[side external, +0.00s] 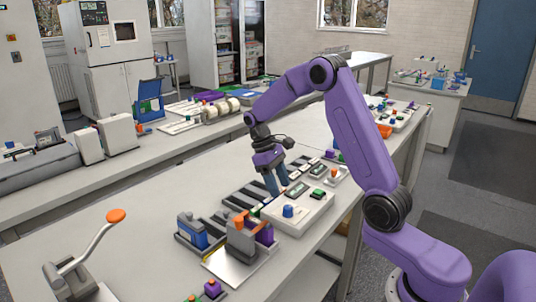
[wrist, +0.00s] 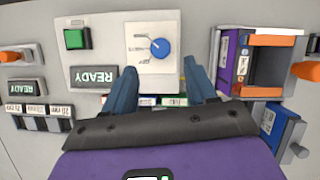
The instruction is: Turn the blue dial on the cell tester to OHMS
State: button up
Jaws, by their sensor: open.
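The cell tester (side external: 300,217) is a pale box on the bench with a blue dial (side external: 288,211), a green button and a display. In the wrist view the blue dial (wrist: 160,49) sits on a white plate (wrist: 152,72) with small labels too blurred to read surely. The dial's white mark points to the upper left. My gripper (side external: 276,190) is above the tester's back edge, with blue fingers pointing down. In the wrist view my gripper (wrist: 158,66) is open and empty, its fingertips on either side below the dial, apart from it.
The tester's green button (wrist: 76,38) and READY display (wrist: 93,78) are left of the dial in the wrist view. An orange-and-purple holder (wrist: 270,65) stands close on the right. An orange-knobbed lever (side external: 116,216) rises at front left. Bare bench (side external: 120,190) lies at left.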

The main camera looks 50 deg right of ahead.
jog(key=v, duration=1)
jog(key=shift+a, duration=0.1)
jog(key=s+a+n+t+h, duration=0.1)
jog(key=s+a+n+t, duration=0.35)
jog(key=s+a, duration=0.85)
jog(key=s+a+f+n+y, duration=0.1)
jog(key=s+f+n, duration=0.1)
jog(key=s, duration=0.7)
jog(key=s+a+f+n+y, duration=0.1)
jog(key=s+n, duration=0.3)
jog(key=s, duration=0.6)
jog(key=shift+f, duration=0.85)
